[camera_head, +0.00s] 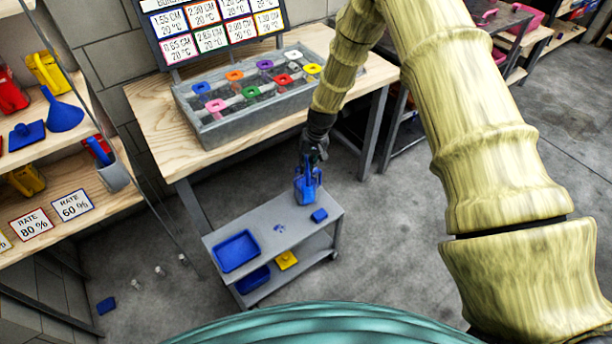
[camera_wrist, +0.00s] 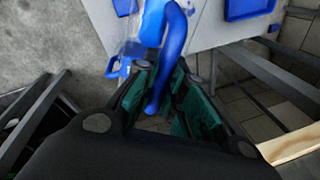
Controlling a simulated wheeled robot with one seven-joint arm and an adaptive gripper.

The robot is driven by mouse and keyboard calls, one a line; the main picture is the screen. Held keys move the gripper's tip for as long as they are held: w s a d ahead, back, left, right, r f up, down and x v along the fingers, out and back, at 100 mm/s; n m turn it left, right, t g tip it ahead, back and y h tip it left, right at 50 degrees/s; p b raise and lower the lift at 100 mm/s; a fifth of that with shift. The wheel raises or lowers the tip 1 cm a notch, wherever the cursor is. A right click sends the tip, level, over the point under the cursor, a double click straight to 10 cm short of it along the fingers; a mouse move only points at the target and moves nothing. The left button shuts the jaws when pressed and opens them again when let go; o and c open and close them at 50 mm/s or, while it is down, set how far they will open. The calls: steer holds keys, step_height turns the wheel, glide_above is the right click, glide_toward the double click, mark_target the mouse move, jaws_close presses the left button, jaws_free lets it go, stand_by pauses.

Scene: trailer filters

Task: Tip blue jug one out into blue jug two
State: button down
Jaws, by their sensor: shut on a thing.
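My gripper (camera_head: 314,154) is at the right end of a small grey cart, shut on a blue jug (camera_head: 307,187). In the wrist view my gripper's dark fingers with green pads (camera_wrist: 170,95) close around the jug's curved blue handle (camera_wrist: 172,45). The jug's body beyond it looks partly clear, with blue parts (camera_wrist: 117,68), and is cut off by the frame's top. It appears upright, at or just above the cart top; I cannot tell whether it touches. I cannot tell which numbered jug it is, and no second blue jug is clearly distinguishable.
The grey cart (camera_head: 277,237) holds a blue tray (camera_head: 237,252), a small blue block (camera_head: 319,215) and small blue bits. A yellow item (camera_head: 287,260) sits on its lower shelf. A wooden bench (camera_head: 160,127) with a grey rack stands behind; shelves stand left.

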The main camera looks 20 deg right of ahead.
steer(key=shift+w+r, duration=0.1)
steer(key=shift+w, duration=0.1)
steer(key=shift+w+d+r+g, duration=0.1)
steer(key=shift+w+r+g, duration=0.05)
steer(key=shift+w+g, duration=0.3)
steer(key=shift+w+d+r+g, duration=0.1)
steer(key=shift+w+g, duration=0.25)
steer(key=shift+g, duration=0.1)
steer(key=shift+w+g+y+b, duration=0.3)
steer(key=shift+w+g, duration=0.1)
steer(key=shift+w, duration=0.15)
steer(key=shift+d+r, duration=0.1)
steer(key=shift+w+d+g, duration=0.1)
steer(key=shift+w+g, duration=0.25)
steer(key=shift+g, duration=0.05)
steer(key=shift+w+b, duration=0.25)
steer(key=shift+b, duration=0.3)
steer(key=shift+w+d+g+b, duration=0.1)
steer(key=shift+w+g+b, duration=0.2)
steer(key=shift+g, duration=0.1)
